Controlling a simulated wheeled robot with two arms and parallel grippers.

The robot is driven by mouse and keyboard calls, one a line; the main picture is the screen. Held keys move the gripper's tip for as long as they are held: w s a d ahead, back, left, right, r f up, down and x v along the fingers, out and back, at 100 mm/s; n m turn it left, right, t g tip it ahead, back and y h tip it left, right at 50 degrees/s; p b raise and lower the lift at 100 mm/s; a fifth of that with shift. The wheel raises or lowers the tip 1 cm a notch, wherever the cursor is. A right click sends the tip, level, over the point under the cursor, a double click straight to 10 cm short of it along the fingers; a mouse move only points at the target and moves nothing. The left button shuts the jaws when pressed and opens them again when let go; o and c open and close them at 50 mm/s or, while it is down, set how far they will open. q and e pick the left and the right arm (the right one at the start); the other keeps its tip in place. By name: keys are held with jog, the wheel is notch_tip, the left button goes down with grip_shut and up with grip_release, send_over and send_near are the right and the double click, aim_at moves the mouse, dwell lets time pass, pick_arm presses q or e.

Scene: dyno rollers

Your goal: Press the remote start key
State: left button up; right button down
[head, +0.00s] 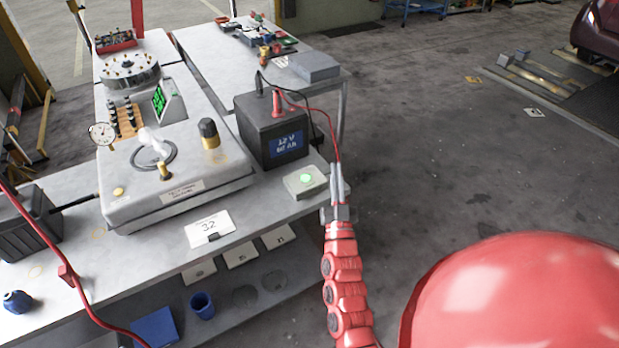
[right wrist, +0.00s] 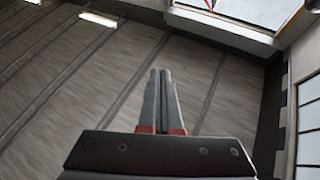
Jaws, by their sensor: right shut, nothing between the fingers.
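A small pale box with a round, glowing green button (head: 306,178) sits at the right edge of the workbench, in front of the dark battery; I take it to be the remote start key. My right gripper (head: 337,178) is shut and empty, pointing up just to the right of this box in the head view. A gap or contact between them cannot be told. My left gripper is not in view.
The dark battery (head: 265,130) with a blue display and red and black cables stands behind the box. A grey machine (head: 180,180) with a dial gauge fills the bench's middle. A card (head: 210,229) reading 32 lies in front.

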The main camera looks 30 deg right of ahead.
jog(key=w+d+f+n+g+y, duration=0.1)
jog(key=w+d+f+g+y, duration=0.2)
jog(key=w+d+f+y, duration=0.1)
jog(key=shift+a+f+n+g+y+b, duration=0.1)
jog(key=shift+a+f+n+g+y, duration=0.4)
jog(key=shift+n+y, duration=0.65)
jog(key=shift+a+f+n+g+y+b, duration=0.15)
jog(key=shift+a+f+n+g+y, duration=0.2)
jog(key=shift+a+n+y, duration=0.75)
jog(key=shift+a+f+n+g+y+b, duration=0.1)
jog(key=shift+f+n+g+y, duration=0.5)
jog(key=shift+y, duration=0.95)
jog(key=shift+r, duration=0.15)
jog(key=p, duration=0.4)
send_over(309, 183)
jog(key=shift+s+f, duration=0.25)
jog(key=shift+f, duration=0.25)
jog(key=shift+s+f, duration=0.2)
jog(key=shift+f, duration=0.3)
jog(key=f, duration=0.3)
jog(key=shift+w+f, duration=0.15)
jog(key=shift+w, duration=0.2)
jog(key=shift+f, duration=0.6)
